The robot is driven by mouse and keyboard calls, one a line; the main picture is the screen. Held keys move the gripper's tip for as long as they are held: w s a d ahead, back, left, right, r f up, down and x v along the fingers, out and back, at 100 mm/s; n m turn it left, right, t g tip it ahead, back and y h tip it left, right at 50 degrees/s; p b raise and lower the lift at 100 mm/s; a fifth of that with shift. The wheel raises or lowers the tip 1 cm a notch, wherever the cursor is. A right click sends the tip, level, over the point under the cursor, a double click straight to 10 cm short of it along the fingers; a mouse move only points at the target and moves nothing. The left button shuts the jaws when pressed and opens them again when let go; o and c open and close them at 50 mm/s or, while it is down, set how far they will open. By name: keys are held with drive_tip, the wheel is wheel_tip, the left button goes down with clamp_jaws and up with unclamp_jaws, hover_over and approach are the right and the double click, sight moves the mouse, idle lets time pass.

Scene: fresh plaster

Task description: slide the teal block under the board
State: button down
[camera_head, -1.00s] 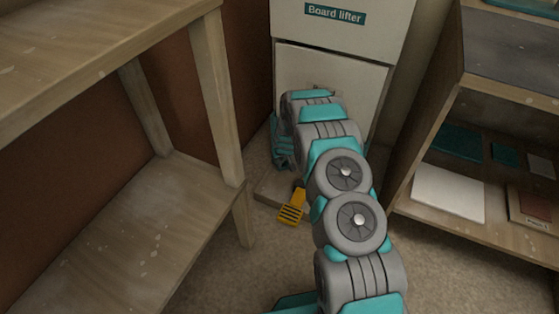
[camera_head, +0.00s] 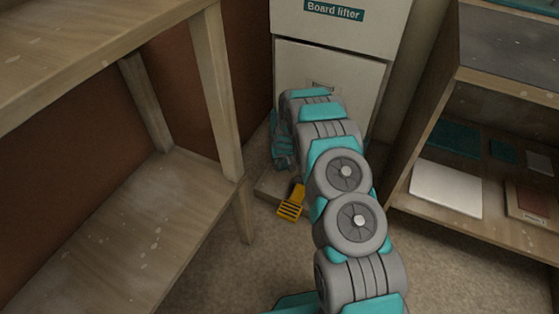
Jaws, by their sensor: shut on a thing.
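The board is a pale panel (camera_head: 352,78) below the "Board lifter" label. A smaller label on it is partly covered by my arm. My arm reaches up to the board and bends down at its left side. My gripper (camera_head: 283,152) is low there, by the board's lower left, and small in the picture. It is shut on the teal block, which I cannot tell apart from the teal parts around it. The board's lower edge and any gap under it are hidden behind my arm. A yellow slotted pedal (camera_head: 290,203) sticks out near the floor below my gripper.
A wooden bench (camera_head: 140,225) with thick legs stands close on the left. A wooden shelf unit on the right holds a white panel (camera_head: 446,189) and several small plates. A low pale base (camera_head: 268,186) lies beside the pedal. Bare floor shows in between.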

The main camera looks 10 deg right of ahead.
drive_tip(key=shift+s, duration=0.1)
drive_tip(key=c, duration=0.7)
unclamp_jaws()
drive_tip(key=shift+c, duration=0.2)
drive_tip(key=v, duration=0.7)
drive_tip(key=shift+r, duration=0.35)
drive_tip(key=shift+s+r, duration=0.1)
